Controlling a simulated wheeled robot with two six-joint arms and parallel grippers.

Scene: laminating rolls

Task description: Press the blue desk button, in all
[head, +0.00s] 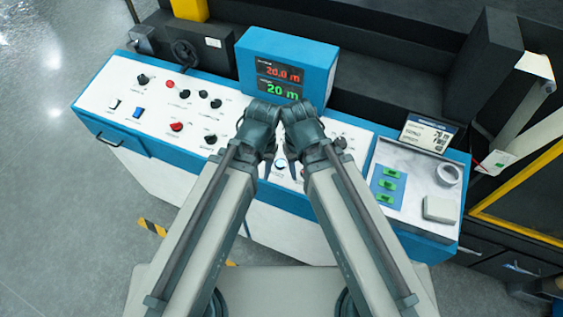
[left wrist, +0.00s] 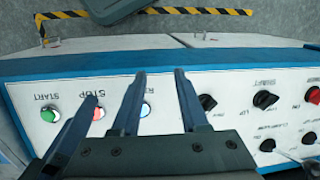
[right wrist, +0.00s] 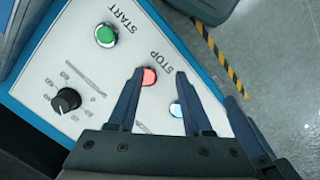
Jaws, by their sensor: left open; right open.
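The blue desk button (head: 280,163) is small, round and pale-lit on the white console panel, in the gap between my grippers in the head view. It also shows in the left wrist view (left wrist: 145,110), close beside a finger, and in the right wrist view (right wrist: 176,110), beside the red STOP button (right wrist: 149,76). My left gripper (left wrist: 160,73) is open and empty over the panel. My right gripper (right wrist: 160,71) is open and empty over the STOP and blue buttons. The two grippers are close together. Whether any finger touches the panel cannot be told.
A green START button (right wrist: 105,35) is in the same row. Black knobs (left wrist: 266,99) lie to the other side. The blue display box (head: 290,60) rises behind the grippers. A tray with green pieces (head: 388,185) and a tape roll (head: 448,175) is on the right.

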